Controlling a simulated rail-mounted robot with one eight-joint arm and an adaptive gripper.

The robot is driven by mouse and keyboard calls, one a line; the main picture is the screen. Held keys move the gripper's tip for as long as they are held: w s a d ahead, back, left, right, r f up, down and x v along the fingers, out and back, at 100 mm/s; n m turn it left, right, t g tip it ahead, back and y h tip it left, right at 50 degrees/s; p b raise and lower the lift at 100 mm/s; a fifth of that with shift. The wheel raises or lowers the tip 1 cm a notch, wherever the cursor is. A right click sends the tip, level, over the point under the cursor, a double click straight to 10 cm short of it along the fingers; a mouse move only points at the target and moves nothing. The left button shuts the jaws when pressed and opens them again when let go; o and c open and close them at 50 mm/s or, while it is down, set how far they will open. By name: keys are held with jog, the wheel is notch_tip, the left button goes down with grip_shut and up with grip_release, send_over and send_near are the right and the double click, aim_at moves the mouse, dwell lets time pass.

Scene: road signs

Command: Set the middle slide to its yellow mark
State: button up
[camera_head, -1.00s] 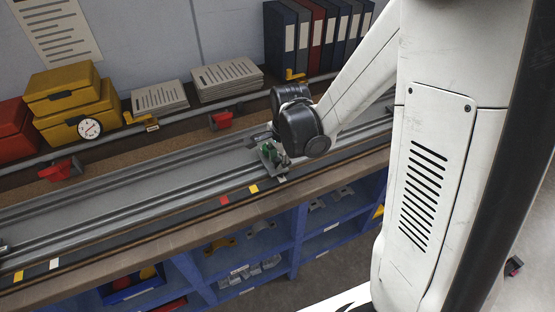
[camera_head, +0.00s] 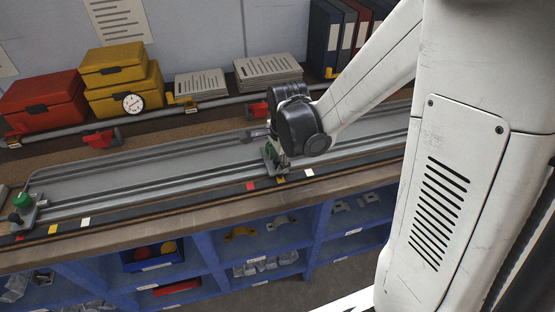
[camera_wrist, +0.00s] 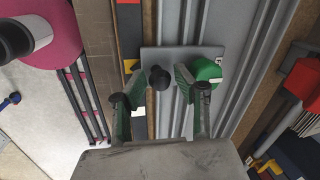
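A slide with a green knob (camera_head: 271,153) sits on the long grey rail, directly by my gripper. The wrist view shows its grey plate (camera_wrist: 224,52), black knob (camera_wrist: 160,78) and green knob (camera_wrist: 206,70). My gripper (camera_wrist: 158,72) is open, one green finger on each side of the black knob, with gaps showing. The yellow mark (camera_head: 281,180) lies at the slide's front end, between the red mark (camera_head: 250,186) and the white mark (camera_head: 309,172). In the wrist view the yellow mark (camera_wrist: 131,66) lies beside the plate's left edge. My wrist partly hides the slide.
Another green-knobbed slide (camera_head: 24,203) stands at the rail's left end, near its own marks. Yellow boxes (camera_head: 125,87), a red box (camera_head: 42,98) and binders stand at the back. The rail between the slides is clear.

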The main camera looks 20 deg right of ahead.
jog(key=shift+r, duration=0.1)
notch_tip(320, 180, up, 12)
jog(key=s, duration=0.2)
jog(key=shift+s+d+f, duration=0.15)
jog(key=shift+d+f, duration=0.05)
dwell(0.4)
jog(key=s+r+n+t+b, duration=0.1)
jog(key=s+r+n+t, duration=0.1)
jog(key=s+n, duration=0.5)
jog(key=s+r+n+t, duration=0.2)
jog(key=s+n+t, duration=0.1)
jog(key=s+n, duration=0.4)
jog(key=shift+s+r+n+b, duration=0.2)
jog(key=shift+n+b, duration=0.2)
jog(key=shift+n, duration=0.8)
dwell(1.1)
